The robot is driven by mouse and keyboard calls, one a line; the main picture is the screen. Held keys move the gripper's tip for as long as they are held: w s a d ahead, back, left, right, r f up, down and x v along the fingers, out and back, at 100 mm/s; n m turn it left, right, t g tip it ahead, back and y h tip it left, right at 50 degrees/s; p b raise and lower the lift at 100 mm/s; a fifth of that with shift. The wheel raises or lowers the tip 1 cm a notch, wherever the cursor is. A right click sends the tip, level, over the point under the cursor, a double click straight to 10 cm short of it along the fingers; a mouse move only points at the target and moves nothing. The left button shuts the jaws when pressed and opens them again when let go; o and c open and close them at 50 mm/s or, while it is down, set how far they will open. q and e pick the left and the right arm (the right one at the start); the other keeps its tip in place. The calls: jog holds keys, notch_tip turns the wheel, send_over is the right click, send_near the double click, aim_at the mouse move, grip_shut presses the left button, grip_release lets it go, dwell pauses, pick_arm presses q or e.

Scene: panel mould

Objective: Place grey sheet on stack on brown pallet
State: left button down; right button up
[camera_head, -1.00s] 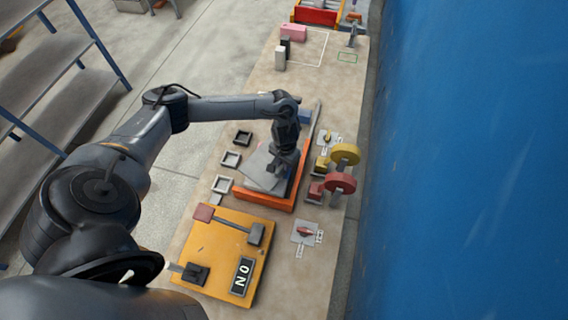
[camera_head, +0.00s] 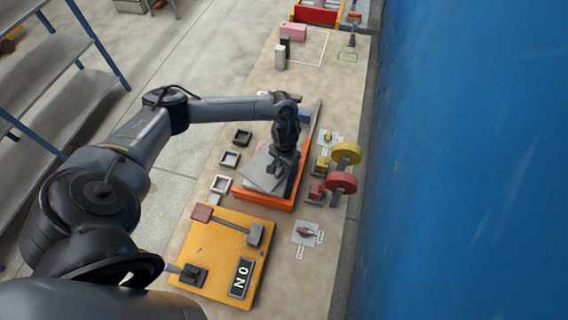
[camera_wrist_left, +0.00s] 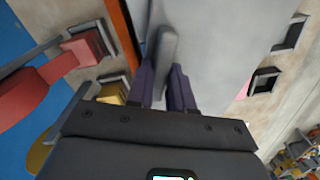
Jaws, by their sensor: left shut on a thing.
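A flat grey sheet (camera_head: 262,176) lies at an angle over the orange tray (camera_head: 264,199) in the middle of the bench. It fills much of the upper wrist view (camera_wrist_left: 220,50). My left gripper (camera_head: 279,168) is directly over the sheet, pointing down. In the wrist view its dark fingers (camera_wrist_left: 163,75) are shut on an upright grey grip (camera_wrist_left: 164,48) that appears to be part of the sheet. I cannot tell whether the sheet touches what is below it. I cannot make out a brown pallet or a stack. My right gripper is not in view.
Yellow (camera_head: 346,153) and red (camera_head: 341,182) discs stand right of the tray. Small square frames (camera_head: 230,159) lie to its left. A yellow panel (camera_head: 222,254) with a lever lies in front. The bench is clearer toward the back, before the pink block (camera_head: 293,31).

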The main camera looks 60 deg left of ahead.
pick_arm(q)
jog(key=c, duration=0.9)
grip_release()
jog(key=shift+f, duration=0.1)
